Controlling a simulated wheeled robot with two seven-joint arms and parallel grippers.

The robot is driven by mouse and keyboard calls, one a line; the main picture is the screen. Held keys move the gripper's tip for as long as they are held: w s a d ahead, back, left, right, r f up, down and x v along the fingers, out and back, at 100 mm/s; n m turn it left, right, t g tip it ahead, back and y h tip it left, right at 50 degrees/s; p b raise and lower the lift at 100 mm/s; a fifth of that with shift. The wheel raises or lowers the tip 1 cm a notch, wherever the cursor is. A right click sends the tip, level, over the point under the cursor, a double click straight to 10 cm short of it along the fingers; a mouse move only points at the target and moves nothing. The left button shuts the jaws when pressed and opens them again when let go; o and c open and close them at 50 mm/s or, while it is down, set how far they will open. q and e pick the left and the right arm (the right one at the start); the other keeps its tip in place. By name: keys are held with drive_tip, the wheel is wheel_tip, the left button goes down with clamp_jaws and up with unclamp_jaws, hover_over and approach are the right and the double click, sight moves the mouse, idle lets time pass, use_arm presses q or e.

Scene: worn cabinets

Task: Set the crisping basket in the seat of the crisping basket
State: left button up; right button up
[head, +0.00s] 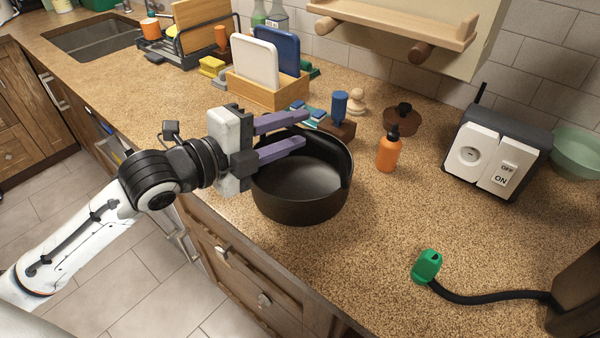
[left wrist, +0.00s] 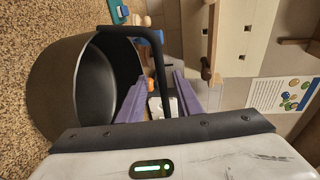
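A black round crisping basket (head: 300,208) stands upright on the speckled counter, its open top facing up. It also shows in the left wrist view (left wrist: 62,85), where a thin dark bar (left wrist: 154,48), apparently its handle, runs from the rim and down between my fingers. My left gripper (head: 303,129) is over the basket's far left rim, its two purple fingers spread apart. I cannot tell whether either finger touches the bar. The fingers hide part of the rim in the head view. My right gripper is not in view. I cannot make out a separate seat for the basket.
An orange bottle (head: 389,152) stands right of the basket, and a blue-topped stamp-like item (head: 339,106) behind it. A socket box (head: 496,155) is at the right. A green plug (head: 427,265) with black cable lies front right. The counter between is clear.

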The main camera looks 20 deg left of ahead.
use_arm(q)
drive_tip(key=p+x, duration=0.1)
drive_tip(key=x, duration=0.3)
drive_tip(key=shift+w+d+r, duration=0.2)
clamp_jaws()
idle(1.2)
